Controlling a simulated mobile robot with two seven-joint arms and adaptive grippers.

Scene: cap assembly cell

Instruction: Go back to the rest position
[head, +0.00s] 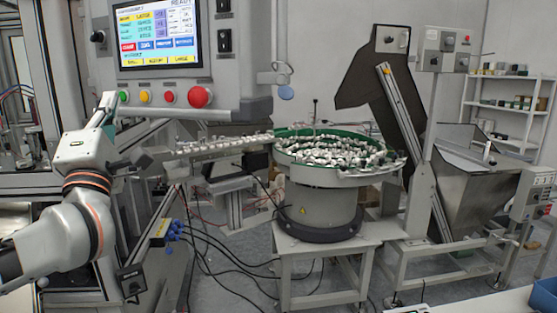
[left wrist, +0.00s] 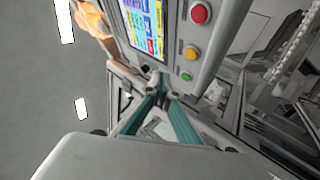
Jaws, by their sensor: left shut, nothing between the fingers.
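My left gripper (head: 108,102) is raised at the left of the head view, just left of the control panel's row of buttons. In the left wrist view its two teal-edged fingers (left wrist: 159,80) come together at the tips with nothing between them. The control panel (head: 245,105) hangs close to the right of the gripper and also shows in the left wrist view (left wrist: 178,50). I cannot tell from these views how wide the gap to it is. My right gripper is not in either view.
A bowl feeder (head: 325,180) full of small parts stands on a metal table at the centre, with a feed track (head: 225,146) running left. A hopper (head: 470,180) and a shelf (head: 508,105) are at the right. Cables lie on the floor. A blue bin (head: 545,297) is at the lower right.

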